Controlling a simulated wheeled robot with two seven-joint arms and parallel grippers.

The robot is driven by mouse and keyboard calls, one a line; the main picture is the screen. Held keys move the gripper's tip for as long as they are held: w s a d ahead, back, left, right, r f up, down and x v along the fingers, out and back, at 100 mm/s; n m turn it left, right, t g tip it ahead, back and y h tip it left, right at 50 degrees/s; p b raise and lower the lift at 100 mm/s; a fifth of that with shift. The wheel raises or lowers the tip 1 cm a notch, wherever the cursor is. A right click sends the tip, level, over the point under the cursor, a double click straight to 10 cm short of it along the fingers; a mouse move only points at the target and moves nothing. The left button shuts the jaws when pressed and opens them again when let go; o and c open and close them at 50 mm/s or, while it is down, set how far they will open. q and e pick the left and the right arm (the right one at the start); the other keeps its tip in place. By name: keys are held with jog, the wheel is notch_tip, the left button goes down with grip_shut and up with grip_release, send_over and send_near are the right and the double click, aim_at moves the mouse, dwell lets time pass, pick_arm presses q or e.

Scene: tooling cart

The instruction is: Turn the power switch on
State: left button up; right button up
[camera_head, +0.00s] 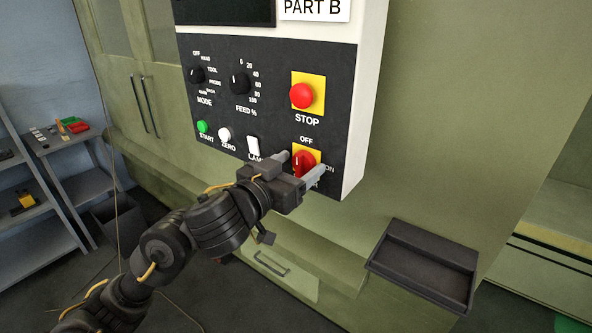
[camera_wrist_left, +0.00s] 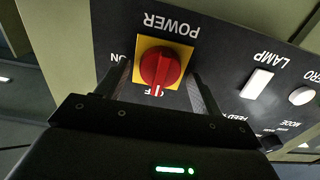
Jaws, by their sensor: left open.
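The power switch (camera_head: 305,161) is a red rotary knob on a yellow plate, low on the right of the black control panel. OFF is printed above it and ON to its right. In the wrist view, upside down, the knob (camera_wrist_left: 160,67) points roughly towards the OFF label, which it partly covers. My left gripper (camera_head: 299,168) is open, its fingers on either side of the knob. In the wrist view a gap shows between the knob and each finger (camera_wrist_left: 162,88); contact is not visible. The gripper hides the plate's lower part in the head view. My right gripper is out of view.
A red STOP button (camera_head: 302,95) sits above the switch. The white lamp switch (camera_head: 253,146), zero button (camera_head: 225,134) and green start button (camera_head: 202,127) lie to its left. A dark tray (camera_head: 424,262) sticks out at the lower right.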

pick_arm(q)
jog(key=c, duration=1)
jog(key=shift+o, duration=0.2)
jog(key=shift+m, duration=0.3)
jog(key=m, duration=0.3)
jog(key=shift+s+d+m, duration=0.1)
jog(key=shift+m, duration=0.3)
jog(key=m+b, duration=0.1)
jog(key=m, duration=0.3)
jog(key=shift+f, duration=0.15)
jog(key=m, duration=0.2)
jog(key=m+b, duration=0.1)
jog(key=m, duration=0.2)
jog(key=shift+s+d+f+b, duration=0.1)
jog(key=shift+d+b, duration=0.05)
jog(key=shift+b, duration=0.15)
jog(key=shift+m+b, duration=0.7)
jog(key=shift+m, duration=1.5)
